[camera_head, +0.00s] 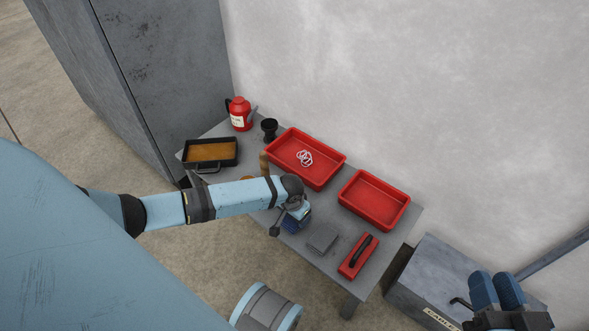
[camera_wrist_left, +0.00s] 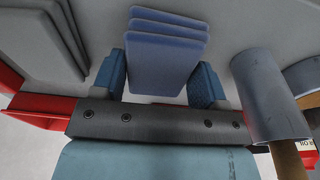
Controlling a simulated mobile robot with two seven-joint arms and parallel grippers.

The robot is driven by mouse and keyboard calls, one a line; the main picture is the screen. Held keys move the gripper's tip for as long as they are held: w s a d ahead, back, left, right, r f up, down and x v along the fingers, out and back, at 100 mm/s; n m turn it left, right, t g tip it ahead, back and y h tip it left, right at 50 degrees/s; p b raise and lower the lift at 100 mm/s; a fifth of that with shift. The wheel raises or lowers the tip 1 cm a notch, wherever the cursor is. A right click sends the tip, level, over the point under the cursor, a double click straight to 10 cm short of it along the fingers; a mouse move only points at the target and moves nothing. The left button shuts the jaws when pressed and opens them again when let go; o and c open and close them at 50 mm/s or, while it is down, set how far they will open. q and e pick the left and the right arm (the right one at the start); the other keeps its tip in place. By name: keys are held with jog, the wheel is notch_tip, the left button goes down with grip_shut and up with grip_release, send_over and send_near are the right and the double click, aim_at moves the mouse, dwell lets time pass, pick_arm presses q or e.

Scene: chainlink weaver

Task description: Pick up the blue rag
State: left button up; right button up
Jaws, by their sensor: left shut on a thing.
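The blue rag (camera_head: 291,225) is folded in layers and shows at the near edge of the grey table, partly hidden under my left wrist. In the left wrist view the rag (camera_wrist_left: 168,55) lies between the two blue fingers. My left gripper (camera_wrist_left: 160,82) is shut on it; in the head view this gripper (camera_head: 293,218) points down at the table. I cannot tell whether the rag is clear of the tabletop. My right gripper (camera_head: 497,291) is at the lower right, its two blue fingers together, away from the table and apparently empty.
Two red trays (camera_head: 334,176) (camera_head: 404,213) stand behind. A black pan (camera_head: 185,156), a red can (camera_head: 239,126) and a black cup (camera_head: 269,125) stand at the far left. A grey box (camera_head: 432,283) is beside the table.

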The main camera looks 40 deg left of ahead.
pick_arm(q)
notch_tip(320, 180, up, 5)
jog(key=shift+f+p, duration=0.2)
jog(key=shift+p, duration=1)
notch_tip(320, 180, up, 15)
jog(key=p, duration=0.6)
pick_arm(e)
notch_tip(320, 180, up, 9)
jog(key=s+m+t, duration=0.1)
jog(key=m+t, duration=0.1)
jog(key=t, duration=0.1)
jog(key=shift+d+f+h, duration=0.2)
jog(key=shift+d+h, duration=0.1)
jog(key=shift+d, duration=0.05)
